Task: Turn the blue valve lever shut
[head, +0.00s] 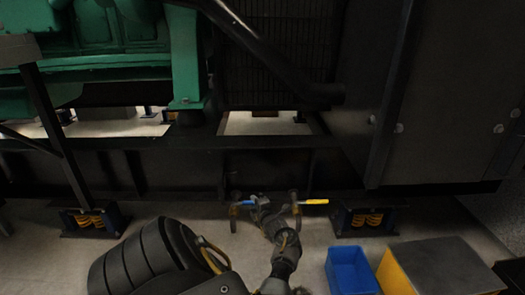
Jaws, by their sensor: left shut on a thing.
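The lever's exact angle is hard to tell at this size. A second valve with a yellow lever (314,202) sits just to the right, its lever pointing right. My right gripper is not in view.
Spring mounts (367,219) stand under the dark frame (200,165) on both sides. A blue bin (350,271) and a yellow box with a dark top (440,268) are on the floor at lower right. The green engine (100,62) is above. Bare floor lies around the valves.

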